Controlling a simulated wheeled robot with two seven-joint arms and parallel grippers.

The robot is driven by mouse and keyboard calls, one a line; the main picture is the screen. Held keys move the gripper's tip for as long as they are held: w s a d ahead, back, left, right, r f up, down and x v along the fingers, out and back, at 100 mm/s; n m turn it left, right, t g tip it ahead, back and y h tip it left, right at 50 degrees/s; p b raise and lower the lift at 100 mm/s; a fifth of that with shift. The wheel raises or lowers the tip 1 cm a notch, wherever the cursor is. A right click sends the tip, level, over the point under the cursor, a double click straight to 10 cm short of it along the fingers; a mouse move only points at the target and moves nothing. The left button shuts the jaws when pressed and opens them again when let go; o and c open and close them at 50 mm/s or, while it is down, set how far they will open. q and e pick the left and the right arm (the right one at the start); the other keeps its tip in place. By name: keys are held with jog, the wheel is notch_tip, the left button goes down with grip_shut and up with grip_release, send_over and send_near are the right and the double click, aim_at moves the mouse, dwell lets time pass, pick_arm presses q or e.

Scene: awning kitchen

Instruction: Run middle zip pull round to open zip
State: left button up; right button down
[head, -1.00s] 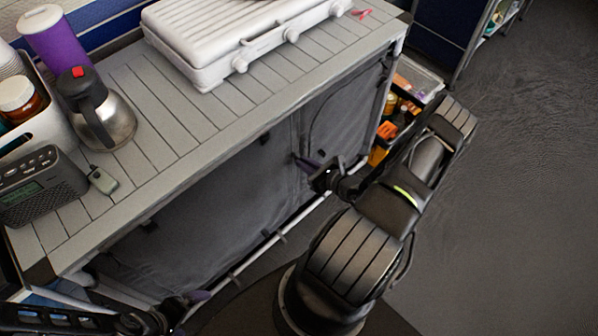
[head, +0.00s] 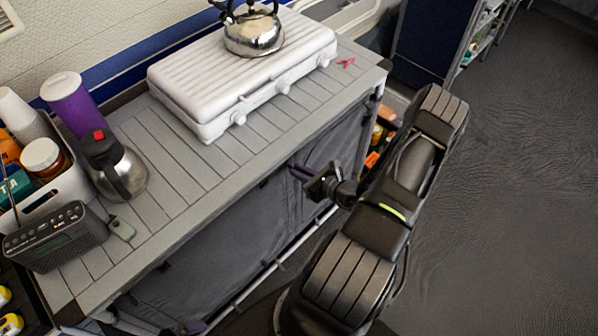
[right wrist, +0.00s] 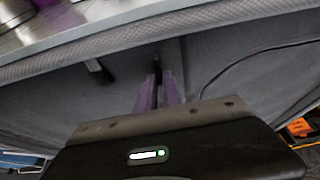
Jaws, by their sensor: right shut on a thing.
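The grey fabric front (head: 235,235) of the kitchen unit hangs below the slatted top, with a vertical seam near its middle and a curved zip line (right wrist: 232,74) to the right in the right wrist view. My right gripper (head: 299,173) is at this front, just under the top's edge. In the right wrist view its purple fingers (right wrist: 158,92) are closed together on a small dark zip pull (right wrist: 157,64) beside the seam. The pull is mostly hidden between the fingertips.
The slatted top (head: 185,165) bears a white stove case (head: 240,75) with a kettle (head: 252,35), a steel flask (head: 118,170), a radio (head: 55,237) and a purple cup (head: 72,100). A metal rail (head: 275,265) runs low along the front. Open floor (head: 500,200) lies right.

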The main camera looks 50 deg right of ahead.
jog(key=shift+r, duration=0.2)
jog(key=c, duration=1.5)
grip_release()
jog(key=shift+s, duration=0.1)
jog(key=b+v, duration=0.1)
jog(key=v, duration=0.6)
jog(key=shift+s, duration=0.35)
jog(key=shift+r, duration=0.1)
